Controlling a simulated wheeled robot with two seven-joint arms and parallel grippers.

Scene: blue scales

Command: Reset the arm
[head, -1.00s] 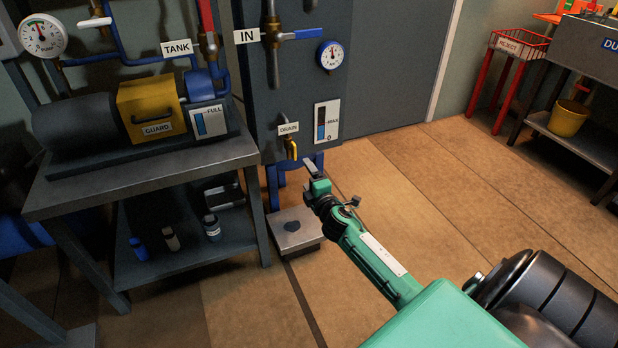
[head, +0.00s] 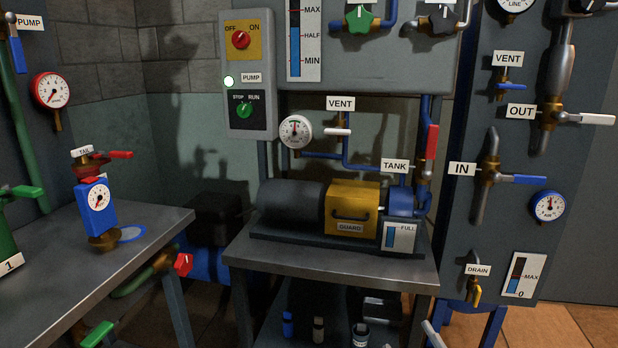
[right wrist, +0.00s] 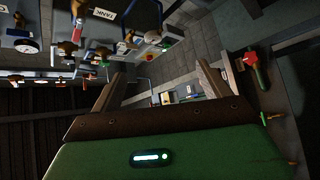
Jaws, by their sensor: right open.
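My right gripper (right wrist: 160,78) is open in the right wrist view, its two fingers wide apart with nothing held between them. In the head view only a small pale tip of it (head: 433,334) shows at the bottom edge, in front of the pump table. The rest of my right arm is out of the head view. My left gripper is in neither view.
The pump table (head: 330,269) carries a yellow guard (head: 352,207) and stands ahead. A valve panel (head: 512,215) with IN, OUT and DRAIN labels rises at right. A grey workbench (head: 130,250) with a blue gauge block (head: 97,203) stands at left.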

